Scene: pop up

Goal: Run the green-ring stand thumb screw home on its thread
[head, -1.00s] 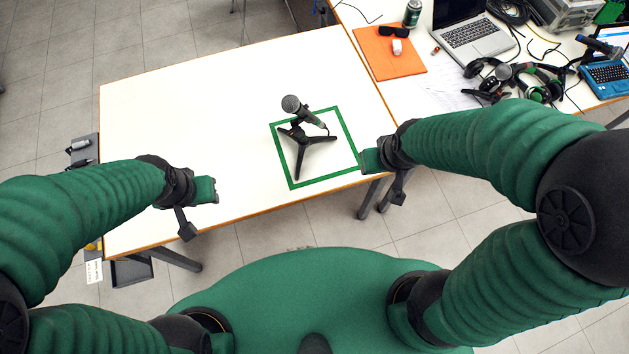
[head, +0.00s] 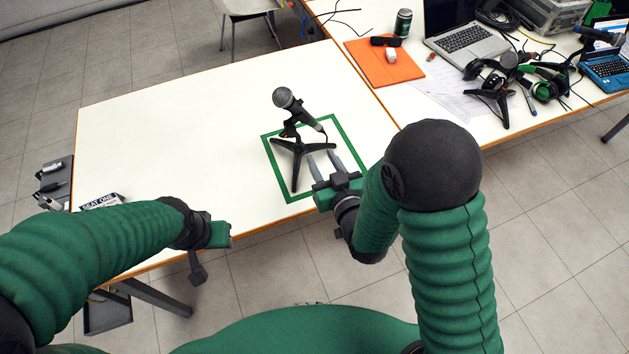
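A black microphone (head: 287,100) sits tilted on a small black tripod stand (head: 297,150) inside a green square outline (head: 281,182) on the white table. The thumb screw is too small to make out; the dark joint below the microphone is where the stand's clamp shows. My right gripper (head: 322,161) is open, its two grey fingers apart and pointing at the stand's right leg, just at the near right of the stand. I see nothing between the fingers. My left gripper (head: 222,235) is at the table's front edge, well left of the stand; its fingers are not clearly visible.
A second stand (head: 492,97) with a microphone, headphones (head: 545,88), a laptop (head: 462,35), an orange mat (head: 384,66) and a can (head: 403,22) are on the adjoining table. A name card (head: 101,201) lies at the left edge.

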